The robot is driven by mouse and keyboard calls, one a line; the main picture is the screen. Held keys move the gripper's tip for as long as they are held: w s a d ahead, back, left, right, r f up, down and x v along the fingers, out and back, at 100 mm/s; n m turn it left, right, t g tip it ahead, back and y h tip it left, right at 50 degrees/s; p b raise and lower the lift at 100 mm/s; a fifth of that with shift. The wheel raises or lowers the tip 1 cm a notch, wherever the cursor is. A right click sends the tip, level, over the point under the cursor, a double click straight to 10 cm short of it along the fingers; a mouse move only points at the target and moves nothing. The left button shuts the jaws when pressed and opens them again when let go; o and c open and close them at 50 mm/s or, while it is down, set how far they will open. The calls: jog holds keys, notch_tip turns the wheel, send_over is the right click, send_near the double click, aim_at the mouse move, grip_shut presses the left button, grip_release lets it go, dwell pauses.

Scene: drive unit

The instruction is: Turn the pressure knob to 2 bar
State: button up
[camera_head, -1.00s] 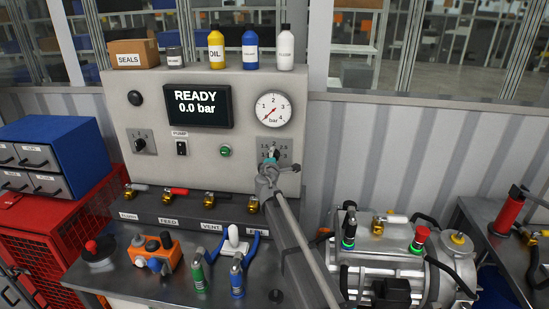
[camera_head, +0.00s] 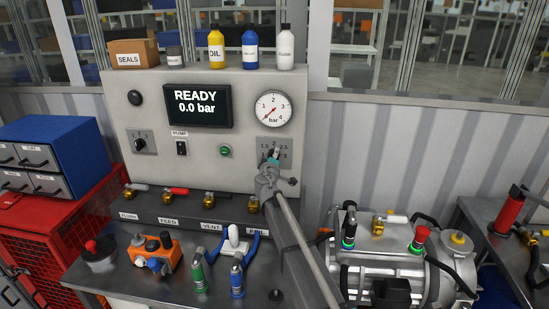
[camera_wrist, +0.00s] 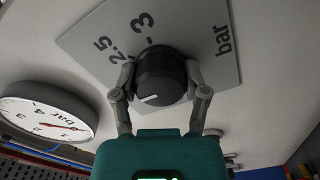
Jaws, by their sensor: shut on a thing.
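The pressure knob (camera_wrist: 160,72) is black and round, on a grey plate (camera_wrist: 215,65) marked "2.5", "3" and "bar". Its white pointer mark faces the lower left in the wrist view. The number it points at is not visible there. My gripper (camera_wrist: 160,75) has one finger on each side of the knob and is shut on it. In the head view my gripper (camera_head: 272,159) covers much of the knob and its scale. The display (camera_head: 198,106) reads "READY 0.0 bar". The gauge needle on the round gauge (camera_head: 272,109) rests at the low end.
The panel also holds a selector knob (camera_head: 140,144), a pump switch (camera_head: 181,147) and a green button (camera_head: 225,150). Small valves with handles (camera_head: 180,192) line the ledge below. Bottles (camera_head: 249,50) and a SEALS box (camera_head: 134,52) stand on top. A pump (camera_head: 400,262) is at right.

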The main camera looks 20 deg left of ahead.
dwell(0.3)
jog(key=o, duration=1.1)
jog(key=shift+o, duration=0.2)
jog(key=v, duration=1.2)
jog(key=shift+s+f, duration=0.1)
